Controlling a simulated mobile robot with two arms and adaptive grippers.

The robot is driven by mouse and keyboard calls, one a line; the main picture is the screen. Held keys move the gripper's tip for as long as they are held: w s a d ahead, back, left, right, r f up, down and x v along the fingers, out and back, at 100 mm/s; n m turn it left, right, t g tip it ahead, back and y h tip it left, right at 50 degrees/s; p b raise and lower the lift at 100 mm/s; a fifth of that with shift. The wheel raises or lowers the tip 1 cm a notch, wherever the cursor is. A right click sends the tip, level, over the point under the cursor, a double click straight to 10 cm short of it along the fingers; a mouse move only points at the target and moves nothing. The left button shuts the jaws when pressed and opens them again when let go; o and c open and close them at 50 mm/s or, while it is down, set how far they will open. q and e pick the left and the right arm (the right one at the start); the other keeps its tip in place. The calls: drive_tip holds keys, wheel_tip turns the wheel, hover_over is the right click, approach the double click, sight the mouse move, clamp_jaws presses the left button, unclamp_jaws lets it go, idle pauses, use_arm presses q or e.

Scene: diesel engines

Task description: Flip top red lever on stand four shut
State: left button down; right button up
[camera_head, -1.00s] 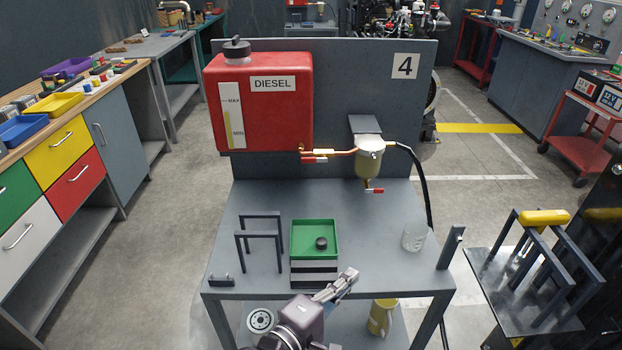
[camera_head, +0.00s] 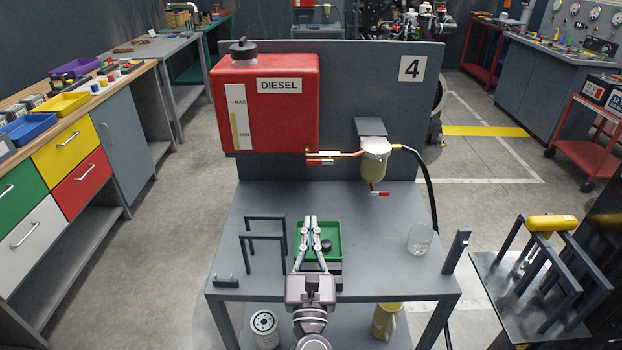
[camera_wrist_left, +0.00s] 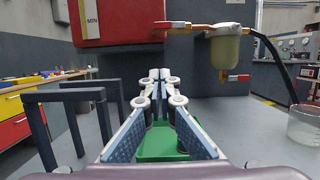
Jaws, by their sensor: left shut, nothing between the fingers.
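Stand four carries a red DIESEL tank (camera_head: 285,120) on its upright panel. The top red lever (camera_head: 320,161) sits below the tank's right corner on the copper fuel line, lying along the pipe; the left wrist view also shows this lever (camera_wrist_left: 169,25). A lower red lever (camera_head: 380,194) is under the filter bowl (camera_head: 374,165). My left gripper (camera_head: 310,222) is shut and empty, pointing forward over the green tray, below and in front of the top lever, apart from it. My right gripper is not in view.
The green tray (camera_head: 333,238) with a black cap lies under my left gripper. A dark frame (camera_head: 263,238) stands left of it. A glass beaker (camera_head: 420,239) and a short post (camera_head: 456,251) are at the right. A black hose (camera_head: 424,175) hangs beside the filter.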

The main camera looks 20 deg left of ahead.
sight(320, 161)
use_arm(q)
drive_tip(key=w+a+r+p, duration=0.2)
drive_tip(key=w+r+p, duration=0.4)
drive_tip(key=w, duration=0.3)
drive_tip(key=shift+w+a+r+p, duration=0.15)
drive_tip(key=shift+a+r+p, duration=0.05)
drive_tip(key=shift+a+p, duration=0.15)
idle(0.4)
